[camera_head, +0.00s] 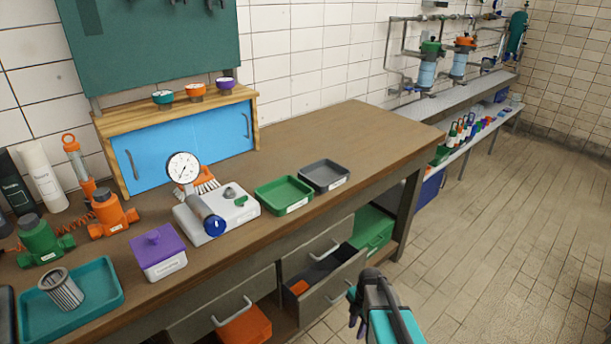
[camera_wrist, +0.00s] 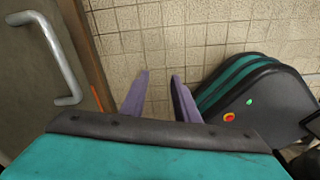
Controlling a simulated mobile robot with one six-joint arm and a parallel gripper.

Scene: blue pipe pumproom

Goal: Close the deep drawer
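One grey drawer (camera_head: 345,283) under the workbench is pulled out, with its dark inside and an orange item showing. A bar handle (camera_wrist: 62,60) on a grey-brown panel (camera_wrist: 25,85) stands to the left of the fingers there.
A closed drawer (camera_head: 215,312) is left of the open one. An orange box (camera_head: 243,325) and a green crate (camera_head: 371,232) sit below the bench top. The bench top (camera_head: 345,130) holds trays, a gauge and pump parts. The tiled floor (camera_head: 490,240) at right is free.

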